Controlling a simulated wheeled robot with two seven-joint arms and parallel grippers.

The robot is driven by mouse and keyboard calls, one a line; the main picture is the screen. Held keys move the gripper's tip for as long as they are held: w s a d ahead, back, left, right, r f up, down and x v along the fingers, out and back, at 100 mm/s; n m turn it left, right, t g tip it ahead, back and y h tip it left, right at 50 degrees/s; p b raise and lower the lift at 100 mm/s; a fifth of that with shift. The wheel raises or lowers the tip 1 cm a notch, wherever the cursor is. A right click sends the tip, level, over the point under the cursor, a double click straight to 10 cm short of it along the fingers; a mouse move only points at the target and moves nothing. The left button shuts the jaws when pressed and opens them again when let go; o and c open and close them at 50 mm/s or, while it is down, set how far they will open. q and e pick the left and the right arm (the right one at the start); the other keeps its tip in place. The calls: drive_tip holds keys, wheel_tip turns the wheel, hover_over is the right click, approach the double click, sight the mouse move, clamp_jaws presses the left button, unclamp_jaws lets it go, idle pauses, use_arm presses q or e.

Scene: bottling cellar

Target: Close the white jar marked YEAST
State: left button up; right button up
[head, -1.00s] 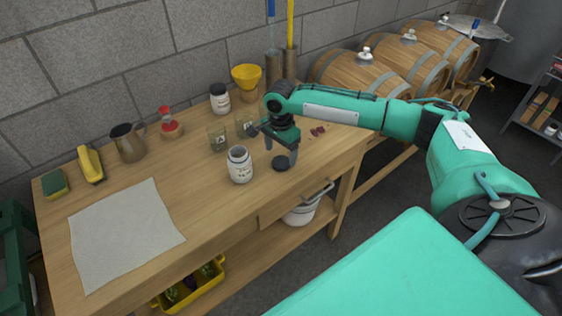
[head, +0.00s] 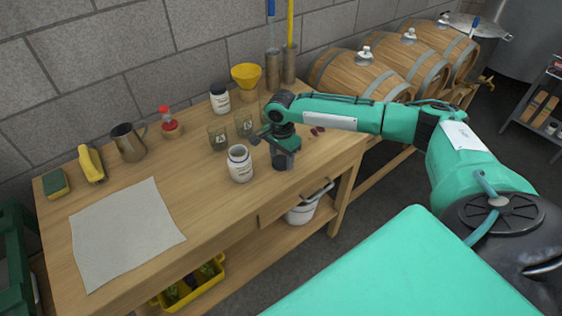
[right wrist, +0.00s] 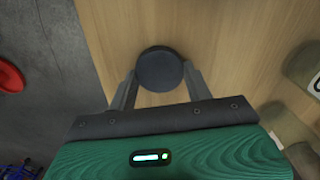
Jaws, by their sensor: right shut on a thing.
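A white jar (head: 240,165) stands upright and open on the workbench, its dark mouth uncovered; its label is too small to read. A round dark lid (right wrist: 160,68) is to the right of that jar, at bench level or very close to it. My right gripper (head: 281,160) points down and is shut on the lid, one finger on each side, as the right wrist view shows. In the head view the gripper partly hides the lid. A second white jar (head: 220,98) with a dark cap stands farther back. My left gripper is not in view.
A yellow funnel (head: 246,76), a red-topped bottle (head: 168,124) and a metal jug (head: 128,142) stand farther back. A pale cloth (head: 126,232) covers the bench's left front. Bare wood lies between jar and cloth.

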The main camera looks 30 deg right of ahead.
sight(282, 160)
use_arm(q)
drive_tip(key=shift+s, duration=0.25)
use_arm(e)
drive_tip(key=shift+r, duration=0.1)
